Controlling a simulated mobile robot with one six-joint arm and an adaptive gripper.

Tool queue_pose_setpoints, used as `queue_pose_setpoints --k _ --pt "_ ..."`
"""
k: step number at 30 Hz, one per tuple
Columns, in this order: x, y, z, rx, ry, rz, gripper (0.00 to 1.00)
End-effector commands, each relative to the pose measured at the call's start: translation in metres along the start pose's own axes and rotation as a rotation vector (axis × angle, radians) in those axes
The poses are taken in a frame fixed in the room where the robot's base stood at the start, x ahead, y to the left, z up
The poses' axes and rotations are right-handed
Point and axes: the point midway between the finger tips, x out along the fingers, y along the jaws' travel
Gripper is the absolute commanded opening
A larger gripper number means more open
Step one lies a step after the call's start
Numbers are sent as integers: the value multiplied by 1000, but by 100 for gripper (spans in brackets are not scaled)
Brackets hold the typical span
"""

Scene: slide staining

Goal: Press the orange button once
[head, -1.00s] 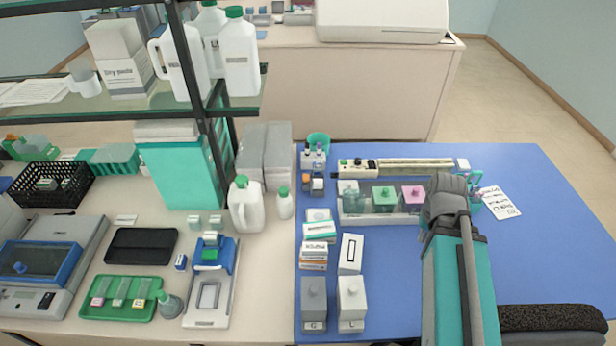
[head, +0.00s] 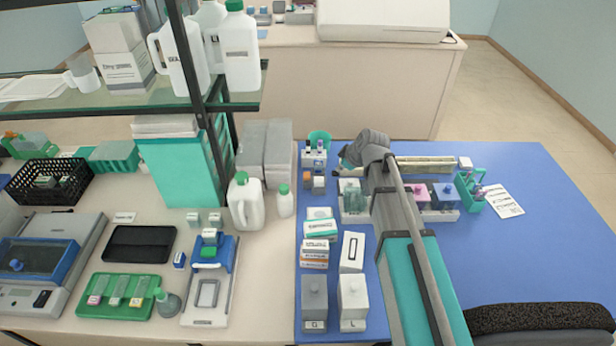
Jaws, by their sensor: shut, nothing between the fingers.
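The orange button cannot be made out in the head view. A small pale device with dark and coloured spots, seen earlier at the back of the blue mat, is now covered by my arm's end. My gripper (head: 347,157) is shut and empty over that spot, behind the staining jars. Its fingertips are small and partly hidden, so I cannot tell whether they touch anything.
Small bottles (head: 314,157) stand left of my gripper. The mat's right side (head: 540,230) is mostly clear.

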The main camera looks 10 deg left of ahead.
Motion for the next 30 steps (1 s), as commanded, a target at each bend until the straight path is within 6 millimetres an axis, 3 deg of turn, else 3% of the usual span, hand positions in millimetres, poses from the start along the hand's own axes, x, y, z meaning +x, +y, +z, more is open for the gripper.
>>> queue_pose_setpoints --k 1,6,12,30 --pt "13 6 -21 -72 35 6 0" --pt "37 10 -75 -287 134 45 0" --pt "49 10 -108 -422 194 81 0" --pt "53 10 -112 -448 203 90 0"
